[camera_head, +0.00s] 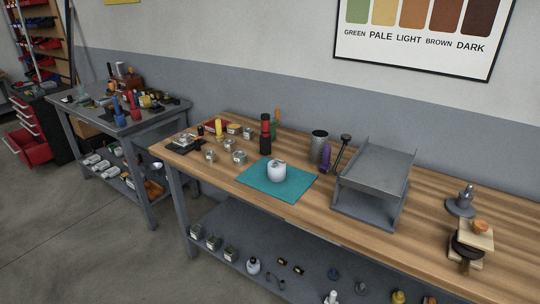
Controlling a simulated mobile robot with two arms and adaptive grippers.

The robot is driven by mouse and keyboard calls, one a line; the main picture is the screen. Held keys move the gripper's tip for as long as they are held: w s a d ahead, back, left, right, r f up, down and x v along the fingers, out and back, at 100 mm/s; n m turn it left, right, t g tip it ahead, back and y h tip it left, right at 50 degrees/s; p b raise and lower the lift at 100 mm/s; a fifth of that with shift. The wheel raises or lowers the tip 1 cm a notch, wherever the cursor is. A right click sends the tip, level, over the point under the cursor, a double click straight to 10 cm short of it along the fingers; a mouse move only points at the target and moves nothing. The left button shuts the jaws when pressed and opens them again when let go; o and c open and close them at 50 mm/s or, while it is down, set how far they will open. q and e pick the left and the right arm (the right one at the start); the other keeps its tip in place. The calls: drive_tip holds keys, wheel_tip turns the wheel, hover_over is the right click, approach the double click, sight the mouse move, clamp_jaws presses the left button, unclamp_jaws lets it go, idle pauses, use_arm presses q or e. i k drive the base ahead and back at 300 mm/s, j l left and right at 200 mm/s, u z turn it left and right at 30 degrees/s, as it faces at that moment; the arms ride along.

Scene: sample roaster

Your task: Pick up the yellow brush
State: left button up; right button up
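A small upright yellow item (219,128) stands at the back left of the wooden workbench (330,222), among small tins. It may be the yellow brush, but it is too small for me to make out bristles. Another yellow item (146,101) lies among tools on the grey table (165,107) at the left; its kind is also unclear. Neither of my grippers shows in the head view.
A white round pot (277,172) stands on a teal mat (260,184). Right of it are a dark cylinder (319,147), a grey tray stand (378,165) and a wooden press-like object (470,243). A lower shelf (215,219) holds jars. Open floor lies front left.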

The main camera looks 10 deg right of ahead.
sight(219, 137)
drive_tip(key=z, duration=0.5)
drive_tip(key=i+j+z, duration=0.15)
drive_tip(key=j+z, duration=0.15)
drive_tip(key=i+j+z, duration=0.15)
drive_tip(key=j+z, duration=0.5)
drive_tip(key=i+j+z, duration=0.1)
drive_tip(key=j+z, duration=0.2)
drive_tip(key=j, duration=0.1)
